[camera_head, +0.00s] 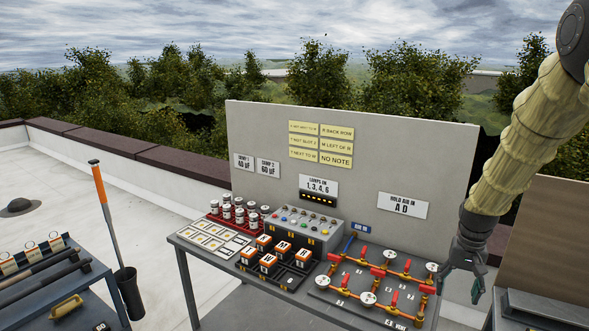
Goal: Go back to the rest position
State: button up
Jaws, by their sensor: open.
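My gripper (466,276) hangs pointing down at the right, in front of the right end of the workbench (205,262). Its fingers are apart and nothing shows between them. It appears near the right edge of the pipe board (345,303), with its red handles and round gauges; whether they touch cannot be told. My arm comes down from the top right corner.
The bench also holds red-tray canisters (239,212), a lamp box (301,232), orange-and-white blocks (268,261) and a card sheet (208,236). A grey panel (350,150) stands behind. A dark cabinet (545,308) is at right, a tool cart (95,285) at left.

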jog(key=s+a+f+n+b, duration=0.1)
jog(key=s+a+f, duration=0.3)
jog(key=f, duration=0.5)
jog(key=s+a+f+n, duration=0.1)
jog(key=s+a+f, duration=0.2)
jog(key=s+f, duration=0.5)
jog(key=s+a+f+b, duration=0.1)
jog(key=s+a+f, duration=0.25)
jog(key=f, duration=0.65)
jog(key=s+a+f+n, duration=0.1)
jog(key=s+a+f, duration=0.2)
jog(key=s, duration=0.5)
jog(key=s+a+f+n+b, duration=0.1)
jog(key=s+a+f, duration=0.2)
jog(key=s, duration=0.6)
jog(key=s+a+f, duration=0.3)
jog(key=s+f, duration=0.2)
jog(key=s, duration=0.3)
jog(key=shift+s+a+f+n, duration=0.2)
jog(key=shift+a+n, duration=0.15)
jog(key=shift+n, duration=0.05)
